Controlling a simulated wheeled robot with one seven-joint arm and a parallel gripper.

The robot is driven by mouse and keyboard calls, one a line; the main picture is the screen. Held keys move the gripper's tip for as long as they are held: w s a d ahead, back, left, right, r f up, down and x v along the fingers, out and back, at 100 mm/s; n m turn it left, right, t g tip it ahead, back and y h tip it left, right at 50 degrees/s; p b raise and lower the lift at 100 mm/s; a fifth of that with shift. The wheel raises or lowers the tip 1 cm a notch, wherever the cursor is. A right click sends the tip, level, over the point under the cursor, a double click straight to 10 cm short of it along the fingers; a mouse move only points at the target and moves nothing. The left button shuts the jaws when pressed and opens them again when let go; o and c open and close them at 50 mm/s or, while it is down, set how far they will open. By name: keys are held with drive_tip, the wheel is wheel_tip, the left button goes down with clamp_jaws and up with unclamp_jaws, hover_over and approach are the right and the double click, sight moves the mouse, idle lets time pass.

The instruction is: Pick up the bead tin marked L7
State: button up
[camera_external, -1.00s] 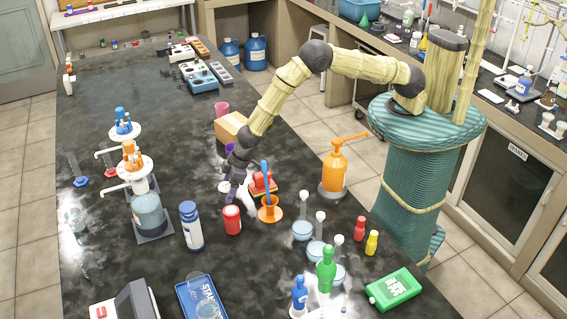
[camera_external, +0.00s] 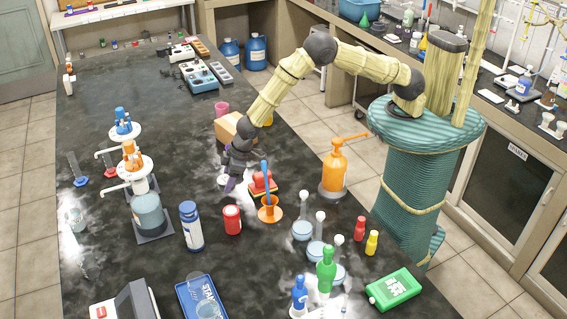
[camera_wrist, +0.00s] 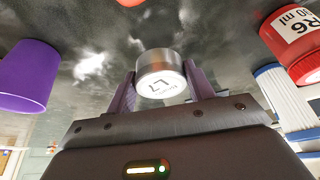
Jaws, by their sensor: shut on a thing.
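A small round metal tin (camera_wrist: 161,73) with a white face marked L7 shows in the wrist view. The marking appears upside down. My gripper (camera_wrist: 161,85) has a purple finger on each side of the tin and is shut on it. In the external view my gripper (camera_external: 232,184) is over the black bench, left of the red block and the orange holder. I cannot clearly make out the tin there, and whether it is clear of the bench is hard to tell.
A purple cup (camera_wrist: 24,76) is left in the wrist view; a red container marked R6 (camera_wrist: 292,40) is right. In the external view, a cardboard box (camera_external: 229,127) stands behind the gripper, and an orange holder (camera_external: 270,212) and red can (camera_external: 232,219) stand in front.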

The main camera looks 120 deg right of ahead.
wheel_tip(320, 180, up, 7)
drive_tip(key=shift+f+b, duration=0.1)
drive_tip(key=shift+b, duration=0.6)
